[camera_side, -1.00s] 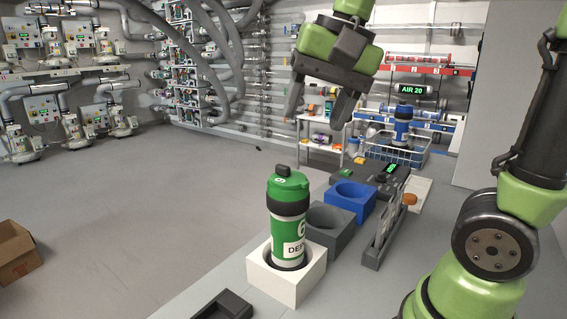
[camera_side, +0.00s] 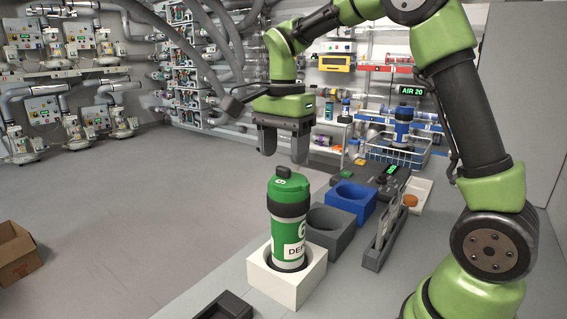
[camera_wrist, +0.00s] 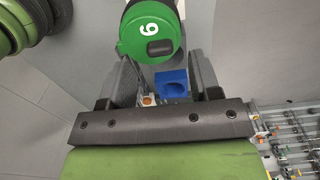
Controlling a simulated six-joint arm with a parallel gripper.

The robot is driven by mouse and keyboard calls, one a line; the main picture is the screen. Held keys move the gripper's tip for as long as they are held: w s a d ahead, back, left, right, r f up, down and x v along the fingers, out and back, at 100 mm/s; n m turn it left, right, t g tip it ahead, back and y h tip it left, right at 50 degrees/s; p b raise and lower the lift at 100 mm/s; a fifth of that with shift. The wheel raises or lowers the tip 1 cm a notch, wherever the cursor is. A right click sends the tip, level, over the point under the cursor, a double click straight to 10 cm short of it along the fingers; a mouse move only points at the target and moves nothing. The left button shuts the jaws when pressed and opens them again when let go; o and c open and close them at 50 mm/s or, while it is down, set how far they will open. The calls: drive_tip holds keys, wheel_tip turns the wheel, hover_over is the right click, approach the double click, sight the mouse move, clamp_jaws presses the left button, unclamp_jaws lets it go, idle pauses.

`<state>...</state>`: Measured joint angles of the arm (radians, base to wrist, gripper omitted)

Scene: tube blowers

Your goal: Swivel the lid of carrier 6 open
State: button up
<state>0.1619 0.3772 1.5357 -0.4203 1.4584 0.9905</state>
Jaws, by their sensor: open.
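Carrier 6 (camera_side: 288,232) is a green and white cylinder with a black band, standing upright in a white square holder (camera_side: 303,287). Its green lid (camera_side: 289,184) is on top, with a small dark knob. In the wrist view the lid (camera_wrist: 140,32) shows a white number and a dark tab (camera_wrist: 160,47). My gripper (camera_side: 282,158) is open and empty, fingers pointing down. It is above the lid and appears apart from it. In the wrist view the gripper (camera_wrist: 166,72) has a finger on each side, with the lid beyond the fingertips.
A grey socket block (camera_side: 330,229) and a blue one (camera_side: 353,203) stand behind the carrier. An upright grey rack (camera_side: 383,240) is to the right. A wire basket (camera_side: 396,154) holds a blue carrier (camera_side: 402,128).

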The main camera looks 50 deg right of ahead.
sight(283, 167)
drive_tip(key=shift+f, duration=1.55)
drive_tip(key=shift+c, duration=0.4)
drive_tip(key=c, duration=0.8)
drive_tip(key=shift+c, duration=0.2)
